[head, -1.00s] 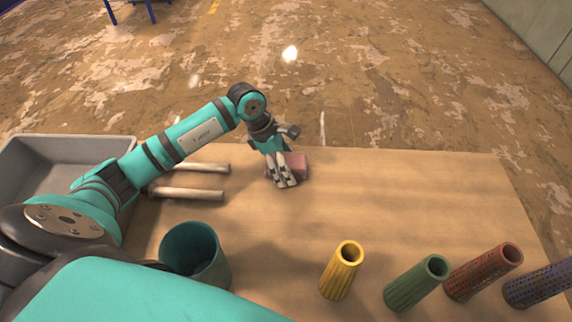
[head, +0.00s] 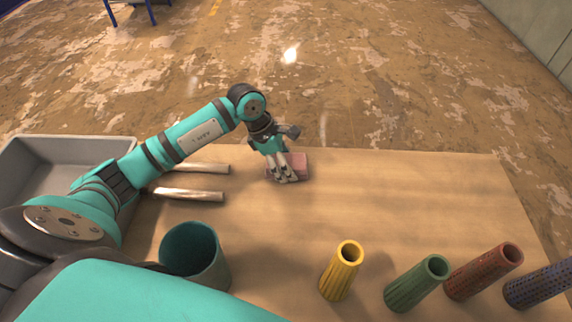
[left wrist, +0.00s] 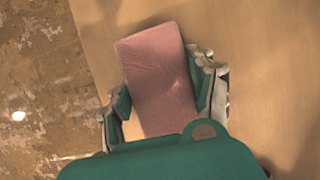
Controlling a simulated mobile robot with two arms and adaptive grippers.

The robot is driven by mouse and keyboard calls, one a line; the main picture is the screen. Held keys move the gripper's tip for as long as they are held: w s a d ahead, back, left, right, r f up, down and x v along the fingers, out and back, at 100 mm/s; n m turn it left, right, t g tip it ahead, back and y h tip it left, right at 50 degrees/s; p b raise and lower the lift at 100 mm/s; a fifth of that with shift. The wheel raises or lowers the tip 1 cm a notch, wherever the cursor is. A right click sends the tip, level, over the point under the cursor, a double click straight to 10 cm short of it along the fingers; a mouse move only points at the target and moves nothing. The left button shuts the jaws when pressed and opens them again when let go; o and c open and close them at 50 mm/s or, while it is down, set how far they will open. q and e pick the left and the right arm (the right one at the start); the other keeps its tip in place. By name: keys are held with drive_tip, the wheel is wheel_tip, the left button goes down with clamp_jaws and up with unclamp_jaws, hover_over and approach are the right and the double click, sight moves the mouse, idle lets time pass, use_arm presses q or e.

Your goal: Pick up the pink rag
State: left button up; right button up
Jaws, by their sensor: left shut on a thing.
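The pink rag (head: 299,163) is a folded, flat block near the far edge of the wooden table. It also shows in the left wrist view (left wrist: 160,75), between the two fingers. My left gripper (head: 285,175) reaches down onto it and is shut on it, with a finger at each side of the rag in the left wrist view (left wrist: 165,100). The rag is at or very near the table top; I cannot tell whether it touches. The gripper hides part of the rag. My right gripper is not in view.
Two pale rods (head: 188,194) lie left of the rag. A grey bin (head: 30,150) stands at the left and a teal cup (head: 195,255) at the front. Yellow (head: 341,270), green (head: 417,283), red (head: 484,271) and blue (head: 540,284) tubes stand front right. The table's right middle (head: 420,195) is clear.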

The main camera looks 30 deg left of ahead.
use_arm(q)
drive_tip(key=shift+s+f, duration=0.1)
drive_tip(key=shift+f, duration=0.1)
drive_tip(key=shift+r+p, duration=0.25)
drive_tip(key=shift+p, duration=0.15)
drive_tip(key=shift+r, duration=0.1)
drive_tip(key=v, duration=0.1)
drive_tip(key=b+v, duration=0.1)
drive_tip(key=v, duration=0.1)
drive_tip(key=shift+d+r, duration=0.15)
drive_tip(key=shift+d, duration=0.15)
drive_tip(key=s+a+b, duration=0.1)
drive_tip(key=s, duration=0.3)
drive_tip(key=s+a+r+b, duration=0.1)
drive_tip(key=s, duration=0.3)
drive_tip(key=s+a+b, duration=0.1)
drive_tip(key=s, duration=0.4)
drive_tip(key=shift+a+r, duration=0.2)
drive_tip(key=shift+a, duration=0.1)
drive_tip(key=shift+s+a+r, duration=0.1)
drive_tip(key=shift+s+a, duration=0.05)
drive_tip(key=shift+s, duration=0.7)
drive_tip(key=shift+r, duration=0.1)
